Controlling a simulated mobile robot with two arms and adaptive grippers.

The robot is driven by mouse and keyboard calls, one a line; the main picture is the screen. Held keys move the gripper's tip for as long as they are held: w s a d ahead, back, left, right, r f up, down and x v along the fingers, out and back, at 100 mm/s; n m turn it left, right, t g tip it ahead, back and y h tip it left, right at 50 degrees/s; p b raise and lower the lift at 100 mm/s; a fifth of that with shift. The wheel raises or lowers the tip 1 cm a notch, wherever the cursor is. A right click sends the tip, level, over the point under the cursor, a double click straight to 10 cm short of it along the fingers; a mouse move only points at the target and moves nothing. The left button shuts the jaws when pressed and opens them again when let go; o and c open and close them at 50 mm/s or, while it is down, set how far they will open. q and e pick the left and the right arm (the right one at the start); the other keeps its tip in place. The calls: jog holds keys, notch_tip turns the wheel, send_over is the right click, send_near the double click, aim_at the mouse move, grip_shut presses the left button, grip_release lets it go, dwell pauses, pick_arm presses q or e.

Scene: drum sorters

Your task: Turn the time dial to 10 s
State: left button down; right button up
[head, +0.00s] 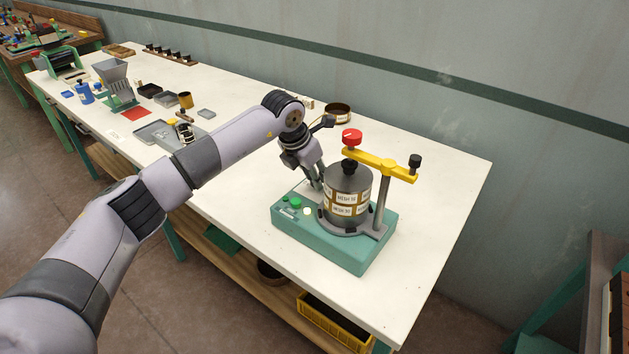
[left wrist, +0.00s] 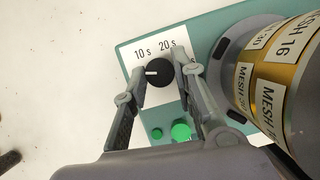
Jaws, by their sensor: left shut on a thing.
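The black time dial (left wrist: 159,73) sits on a white label plate on the teal shaker base (head: 345,250). Its white pointer mark points left in the left wrist view. "10 s" is printed at its upper left and "20 s" above it; a third label is partly hidden by a finger. My left gripper (left wrist: 160,76) is shut on the dial, one finger on each side. In the head view the left gripper (head: 316,184) reaches down at the base's back left, and the dial is hidden there. My right gripper is not in view.
A sieve stack (head: 347,212) marked with mesh labels stands on the base, close right of the gripper. A yellow clamp arm (head: 385,166) with a red knob (head: 351,136) reaches over it. Green buttons (left wrist: 181,131) lie near the dial. The table's right end is clear.

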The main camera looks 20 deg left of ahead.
pick_arm(q)
jog(key=m+h+b, duration=0.1)
jog(key=m, duration=0.2)
jog(key=shift+w+a+m+g+b, duration=0.1)
jog(key=shift+a+m+g+b, duration=0.05)
jog(key=shift+m+g+b, duration=0.2)
jog(key=shift+w+a+m+g+h+b, duration=0.1)
jog(key=shift+m+g+h+b, duration=0.25)
jog(key=shift+m, duration=0.8)
jog(key=shift+m+g+h+b, duration=0.15)
jog(key=shift+m+g+b, duration=0.25)
jog(key=shift+m, duration=0.7)
jog(key=c, duration=1.3)
grip_release()
jog(key=v, duration=1.2)
jog(key=shift+a, duration=0.1)
